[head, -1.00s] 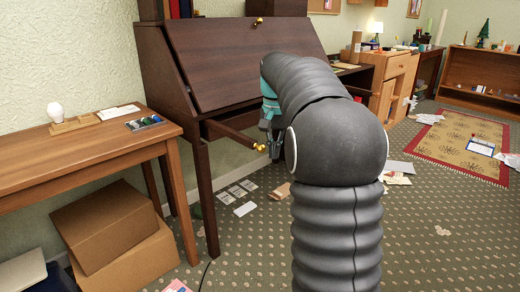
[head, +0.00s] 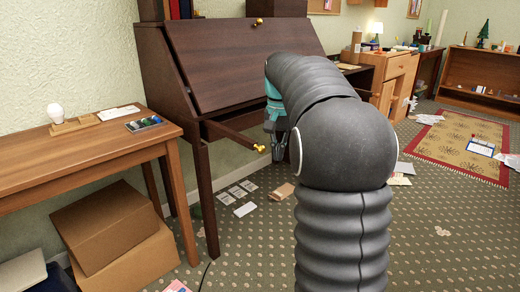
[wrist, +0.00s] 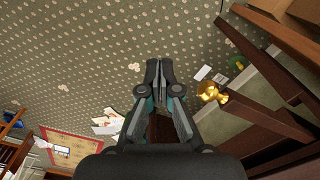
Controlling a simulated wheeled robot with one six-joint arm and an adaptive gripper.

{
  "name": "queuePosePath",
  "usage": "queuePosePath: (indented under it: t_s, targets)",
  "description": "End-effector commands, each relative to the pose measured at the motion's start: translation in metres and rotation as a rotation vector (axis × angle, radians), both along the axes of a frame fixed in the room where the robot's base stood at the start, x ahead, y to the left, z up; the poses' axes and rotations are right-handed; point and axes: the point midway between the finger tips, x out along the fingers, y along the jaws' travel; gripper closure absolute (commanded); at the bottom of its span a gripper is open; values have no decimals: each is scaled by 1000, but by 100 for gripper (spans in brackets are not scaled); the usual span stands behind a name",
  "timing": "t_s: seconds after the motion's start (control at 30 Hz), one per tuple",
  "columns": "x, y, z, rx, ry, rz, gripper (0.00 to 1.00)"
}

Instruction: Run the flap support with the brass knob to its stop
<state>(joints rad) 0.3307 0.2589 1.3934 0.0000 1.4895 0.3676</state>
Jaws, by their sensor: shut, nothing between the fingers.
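The dark writing desk stands with its sloped flap (head: 245,65) closed. A flap support (head: 228,134) sticks out from the desk's left front, below the flap, with a brass knob (head: 261,148) on its end. My gripper (head: 277,160) is shut and empty, just right of the knob in the head view, and partly hidden by my arm. In the wrist view the shut fingertips (wrist: 158,66) are left of the brass knob (wrist: 211,92), with a gap between them. The support's bar (wrist: 262,115) runs right from the knob there.
A wooden side table (head: 85,150) with a light bulb on a stand is at the left, cardboard boxes (head: 110,235) beneath it. Cards and papers (head: 240,196) lie on the patterned carpet. A small brass knob (head: 259,21) sits at the flap's top.

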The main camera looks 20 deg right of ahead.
Motion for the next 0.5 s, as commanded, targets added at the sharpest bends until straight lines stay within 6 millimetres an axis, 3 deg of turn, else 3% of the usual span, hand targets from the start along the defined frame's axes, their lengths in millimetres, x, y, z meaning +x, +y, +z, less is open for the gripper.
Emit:
queuePosePath:
  t_s: [0.5]
  targets:
    - [0,0,38,0,0,-1,100]
